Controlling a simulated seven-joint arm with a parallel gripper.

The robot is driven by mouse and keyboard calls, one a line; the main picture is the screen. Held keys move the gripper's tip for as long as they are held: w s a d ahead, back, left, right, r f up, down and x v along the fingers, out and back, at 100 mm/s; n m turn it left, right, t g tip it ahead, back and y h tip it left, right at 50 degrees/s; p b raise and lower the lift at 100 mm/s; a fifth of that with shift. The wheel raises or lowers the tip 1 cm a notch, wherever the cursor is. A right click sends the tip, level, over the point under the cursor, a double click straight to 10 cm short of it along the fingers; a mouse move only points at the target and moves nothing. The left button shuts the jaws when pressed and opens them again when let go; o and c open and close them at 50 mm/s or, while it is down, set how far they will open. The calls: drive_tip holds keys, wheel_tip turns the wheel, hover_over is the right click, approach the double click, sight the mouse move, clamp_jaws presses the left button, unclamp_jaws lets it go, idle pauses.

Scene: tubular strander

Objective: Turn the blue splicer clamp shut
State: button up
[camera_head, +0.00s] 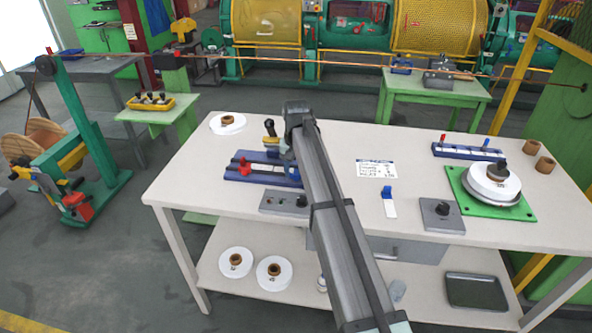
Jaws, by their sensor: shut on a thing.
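The splicer (240,175) is a long blue base on the left part of the white table, with a pale strip along its top. Its red clamp (244,165) stands at the left end. A black-knobbed handle (269,128) rises behind its middle. My gripper (287,155) is over the right end of the splicer, beside that handle, and is shut on the blue clamp there. The clamp is mostly hidden by my gripper and arm, so its angle cannot be made out. The fingertips are small and unclear.
A grey block (285,203) lies just in front of the splicer. A white spool (228,123) is behind it. A second blue rack (467,151), a printed card (376,168), a blue-tipped white piece (389,203) and a green plate (458,186) are to the right.

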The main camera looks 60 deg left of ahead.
drive_tip(key=shift+m, duration=0.9)
drive_tip(key=o, duration=1.1)
drive_tip(key=shift+c, duration=0.2)
wheel_tip(320, 180, up, 14)
drive_tip(key=shift+f, duration=0.1)
